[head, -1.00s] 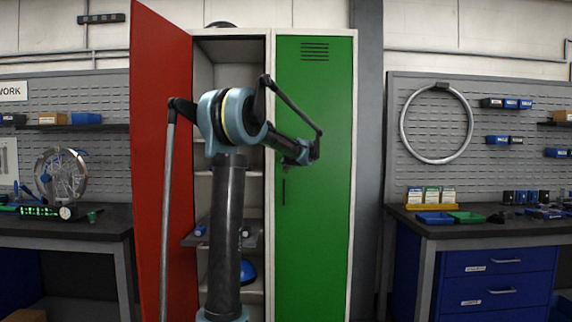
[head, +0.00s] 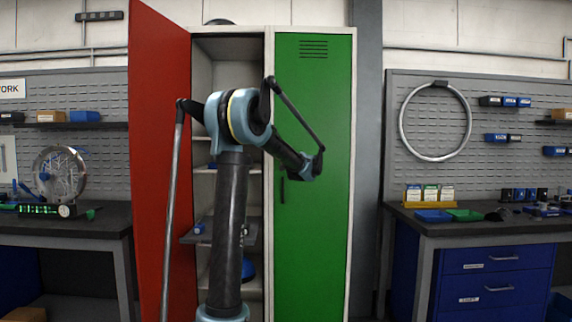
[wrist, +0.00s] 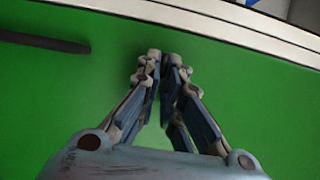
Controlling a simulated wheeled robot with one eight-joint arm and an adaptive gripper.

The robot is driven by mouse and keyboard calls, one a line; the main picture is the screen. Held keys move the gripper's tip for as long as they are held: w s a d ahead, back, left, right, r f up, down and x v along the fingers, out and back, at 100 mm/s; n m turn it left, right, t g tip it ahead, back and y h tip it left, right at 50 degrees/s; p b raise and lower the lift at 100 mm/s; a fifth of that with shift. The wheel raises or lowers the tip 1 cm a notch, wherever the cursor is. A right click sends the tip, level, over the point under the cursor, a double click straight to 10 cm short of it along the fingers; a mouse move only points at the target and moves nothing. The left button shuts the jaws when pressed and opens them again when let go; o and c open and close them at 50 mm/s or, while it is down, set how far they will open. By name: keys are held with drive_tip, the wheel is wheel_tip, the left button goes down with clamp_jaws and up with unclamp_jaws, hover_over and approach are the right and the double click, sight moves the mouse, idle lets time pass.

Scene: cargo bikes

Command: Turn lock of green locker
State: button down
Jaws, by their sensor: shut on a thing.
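The green locker (head: 312,110) is closed, with vent slots at its top and a dark handle (head: 282,190) on its left side. The wrist view shows the green door (wrist: 255,120) close up, with the dark handle (wrist: 45,42) at upper left. My gripper (wrist: 163,58) is at the door, apart from the handle. Its fingertips are drawn together on a small thing, which seems to be the lock. The fingers hide the lock itself. In the head view my arm hides the fingertips.
A red locker door (head: 160,120) stands wide open left of my arm, beside an open compartment with shelves (head: 222,272). A workbench (head: 490,229) with blue drawers stands at right, another bench (head: 60,218) at left. A grey column flanks the green locker.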

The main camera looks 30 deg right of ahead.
drive_tip(key=shift+d+f, duration=0.1)
idle(0.3)
drive_tip(key=c, duration=1.8)
unclamp_jaws()
drive_tip(key=shift+o, duration=0.2)
drive_tip(key=s+a, duration=0.2)
drive_tip(key=s, duration=0.9)
drive_tip(key=shift+s, duration=0.35)
drive_tip(key=shift+f, duration=0.1)
